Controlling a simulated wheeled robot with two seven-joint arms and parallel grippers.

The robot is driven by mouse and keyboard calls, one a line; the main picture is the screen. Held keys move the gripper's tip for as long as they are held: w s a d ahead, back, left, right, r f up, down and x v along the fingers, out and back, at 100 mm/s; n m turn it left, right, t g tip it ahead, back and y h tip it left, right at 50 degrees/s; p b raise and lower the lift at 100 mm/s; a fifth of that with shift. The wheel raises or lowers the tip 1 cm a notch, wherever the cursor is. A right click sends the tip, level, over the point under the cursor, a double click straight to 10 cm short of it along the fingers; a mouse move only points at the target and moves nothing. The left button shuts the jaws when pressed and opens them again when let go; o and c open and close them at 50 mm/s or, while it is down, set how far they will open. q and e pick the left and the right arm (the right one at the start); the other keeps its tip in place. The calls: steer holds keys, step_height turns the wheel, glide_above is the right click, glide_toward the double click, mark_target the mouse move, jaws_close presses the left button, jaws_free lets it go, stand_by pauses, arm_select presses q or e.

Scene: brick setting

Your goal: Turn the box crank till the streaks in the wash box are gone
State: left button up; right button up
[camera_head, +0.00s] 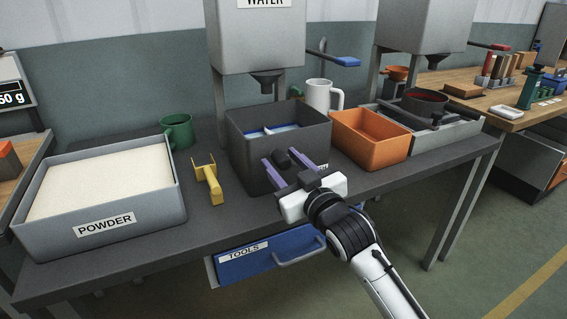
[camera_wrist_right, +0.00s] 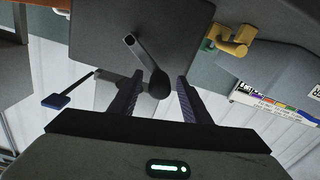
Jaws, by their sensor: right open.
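The dark grey wash box (camera_head: 245,165) stands on the bench under the water tank, with blue and whitish streaks (camera_head: 272,130) showing inside. Its crank (camera_wrist_right: 147,60) shows in the right wrist view as a grey arm ending in a dark round knob (camera_wrist_right: 159,84). In the head view the knob (camera_head: 283,158) is at the box front. My right gripper (camera_head: 280,154) is open, with its purple fingers on either side of the knob; it also shows in the right wrist view (camera_wrist_right: 159,80). I cannot tell whether a finger touches the knob. My left gripper is out of view.
A yellow tool (camera_head: 208,180) and a powder tray (camera_head: 150,212) are to the left. An orange bin (camera_head: 372,150) sits close on the right. A white mug (camera_head: 318,95) and green mug (camera_head: 178,132) stand behind. A blue drawer (camera_head: 265,262) is below.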

jaws_close()
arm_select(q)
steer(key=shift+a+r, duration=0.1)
arm_select(e)
steer(key=shift+r, duration=0.1)
